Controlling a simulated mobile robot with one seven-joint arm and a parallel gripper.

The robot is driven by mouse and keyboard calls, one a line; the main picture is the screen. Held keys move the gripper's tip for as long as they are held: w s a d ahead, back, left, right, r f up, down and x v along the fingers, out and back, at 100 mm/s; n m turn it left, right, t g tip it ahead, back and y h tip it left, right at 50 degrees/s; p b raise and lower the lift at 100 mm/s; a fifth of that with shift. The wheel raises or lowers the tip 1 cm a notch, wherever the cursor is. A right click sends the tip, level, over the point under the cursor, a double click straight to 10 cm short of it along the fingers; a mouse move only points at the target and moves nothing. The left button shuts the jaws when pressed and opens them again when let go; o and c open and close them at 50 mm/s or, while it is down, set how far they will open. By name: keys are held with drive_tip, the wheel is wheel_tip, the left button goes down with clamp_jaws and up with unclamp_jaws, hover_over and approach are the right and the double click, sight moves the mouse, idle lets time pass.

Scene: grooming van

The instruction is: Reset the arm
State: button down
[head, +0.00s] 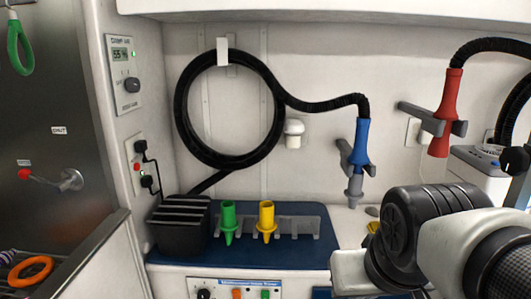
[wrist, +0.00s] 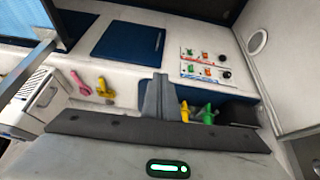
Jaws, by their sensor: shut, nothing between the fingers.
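My gripper (wrist: 158,88) shows in the wrist view as two grey fingers pressed together, with nothing between them. The wrist view is upside down compared with the head view. The fingers overlap the blue mat area of the counter in the picture; their distance from it is unclear. My arm fills the lower right of the head view, with its white and black links in front of the counter. The fingertips cannot be made out there.
A green nozzle (head: 229,222) and yellow nozzle (head: 267,220) stand in a grey rack beside a black ribbed box (head: 183,226). A blue-handled hose tool (head: 361,150) and red one (head: 446,110) hang on wall holders. A coiled black hose (head: 181,125) hangs behind.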

wheel_tip(320, 180, up, 25)
drive_tip(key=s+a+p, duration=0.1)
drive_tip(key=s+p, duration=0.1)
drive_tip(key=p, duration=2.2)
drive_tip(key=shift+s+y, duration=0.2)
drive_tip(key=shift+y, duration=0.1)
